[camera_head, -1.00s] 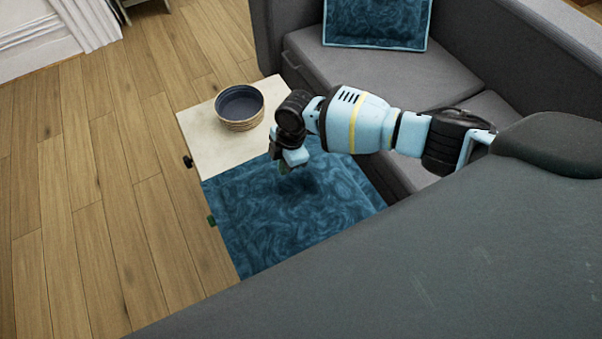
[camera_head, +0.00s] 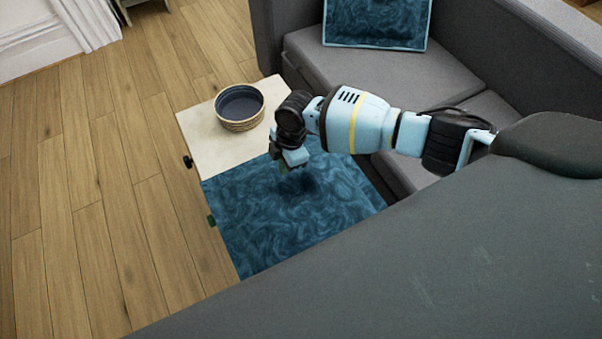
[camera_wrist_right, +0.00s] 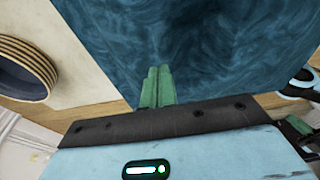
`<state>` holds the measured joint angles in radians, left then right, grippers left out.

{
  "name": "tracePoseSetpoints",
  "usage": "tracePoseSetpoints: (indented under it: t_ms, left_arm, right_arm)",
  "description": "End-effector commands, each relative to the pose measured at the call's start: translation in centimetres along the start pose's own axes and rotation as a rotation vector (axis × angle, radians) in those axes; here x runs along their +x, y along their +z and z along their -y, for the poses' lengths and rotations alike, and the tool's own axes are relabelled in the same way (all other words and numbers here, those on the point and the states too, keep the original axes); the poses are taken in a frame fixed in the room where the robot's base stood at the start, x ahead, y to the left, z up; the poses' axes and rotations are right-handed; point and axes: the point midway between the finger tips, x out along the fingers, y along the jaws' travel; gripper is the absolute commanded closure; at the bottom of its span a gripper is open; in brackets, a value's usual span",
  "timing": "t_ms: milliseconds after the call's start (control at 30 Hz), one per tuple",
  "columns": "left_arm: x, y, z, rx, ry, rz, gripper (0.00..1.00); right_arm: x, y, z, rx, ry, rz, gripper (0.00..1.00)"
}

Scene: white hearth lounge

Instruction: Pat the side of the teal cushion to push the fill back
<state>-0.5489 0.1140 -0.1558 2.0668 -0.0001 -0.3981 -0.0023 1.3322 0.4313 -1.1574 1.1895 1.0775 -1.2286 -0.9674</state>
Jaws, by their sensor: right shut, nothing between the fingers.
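The teal cushion (camera_head: 300,225), dark blue-green with a swirled pattern, lies flat on the pale table. My right gripper (camera_head: 284,170) points down over the cushion's far part, near the edge facing the bowl. In the right wrist view its green fingers (camera_wrist_right: 158,74) are together, empty, in front of the cushion (camera_wrist_right: 205,45). Whether they touch it I cannot tell.
A dark bowl with a ribbed tan outside (camera_head: 240,108) stands on the bare end of the pale table (camera_head: 205,140). A grey sofa (camera_head: 340,65) with another teal cushion (camera_head: 375,22) is behind. Wooden floor (camera_head: 90,190) is open at left.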

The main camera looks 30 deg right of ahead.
Motion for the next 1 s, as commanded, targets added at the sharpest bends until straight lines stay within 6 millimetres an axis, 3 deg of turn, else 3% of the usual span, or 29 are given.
tracePoseSetpoints:
  t_ms: [1000]
  left_arm:
    - [0.6, 0.9, 0.0, -0.002, 0.001, 0.011, 1.00]
  right_arm:
    - [1.5, 0.3, 0.0, 0.000, -0.001, -0.001, 1.00]
